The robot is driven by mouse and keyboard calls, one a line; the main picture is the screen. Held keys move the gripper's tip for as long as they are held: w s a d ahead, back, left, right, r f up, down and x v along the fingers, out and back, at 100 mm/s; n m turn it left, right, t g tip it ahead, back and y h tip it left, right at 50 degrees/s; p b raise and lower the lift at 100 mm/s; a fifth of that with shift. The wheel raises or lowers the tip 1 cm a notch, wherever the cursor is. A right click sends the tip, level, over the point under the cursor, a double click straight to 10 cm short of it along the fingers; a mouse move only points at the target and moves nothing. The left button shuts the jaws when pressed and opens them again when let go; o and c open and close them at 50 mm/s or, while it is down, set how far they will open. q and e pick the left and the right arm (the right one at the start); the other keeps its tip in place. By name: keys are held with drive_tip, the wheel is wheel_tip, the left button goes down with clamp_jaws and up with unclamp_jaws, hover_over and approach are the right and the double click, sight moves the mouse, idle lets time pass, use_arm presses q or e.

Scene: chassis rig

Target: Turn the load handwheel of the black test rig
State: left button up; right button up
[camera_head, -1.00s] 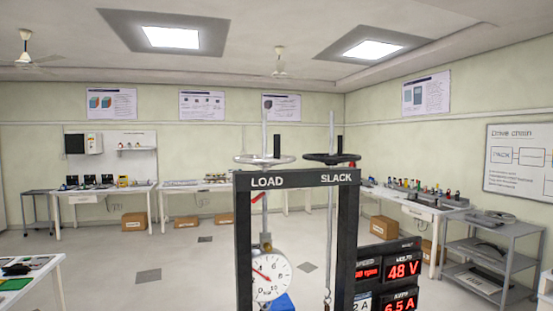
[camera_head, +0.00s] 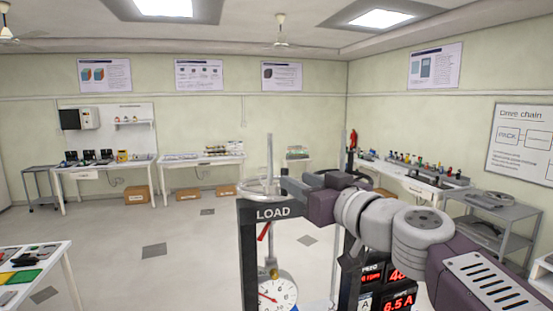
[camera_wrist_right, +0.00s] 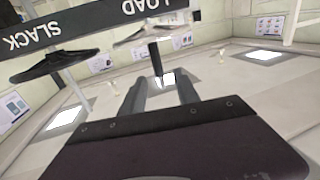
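The black test rig (camera_head: 247,262) stands in front of me, with LOAD lettered on its crossbar. The pale grey load handwheel (camera_head: 258,187) sits above that word. In the wrist view it shows upside down (camera_wrist_right: 140,36), with its black upright handle (camera_wrist_right: 155,62). My right gripper (camera_head: 290,184) reaches in from the right at wheel height. In the wrist view its two fingers (camera_wrist_right: 160,86) are apart, with the handle's end showing between their tips; I see no contact. My left gripper is out of view.
A round dial gauge (camera_head: 276,296) hangs inside the rig frame. Red number displays (camera_head: 398,302) stand right of it, partly behind my arm. A white table (camera_head: 62,257) is at the left. A grey shelf cart (camera_head: 510,215) is at the right. Open floor lies behind the rig.

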sight(278, 191)
drive_tip(key=p+x, duration=0.2)
drive_tip(key=x, duration=0.2)
drive_tip(key=p+x, duration=0.1)
drive_tip(key=x, duration=0.4)
drive_tip(key=shift+w+f+p, duration=0.2)
drive_tip(key=shift+f+p, duration=0.05)
drive_tip(key=shift+p, duration=0.1)
drive_tip(key=shift+w+a+f, duration=0.1)
drive_tip(key=shift+w, duration=0.1)
clamp_jaws()
idle(0.7)
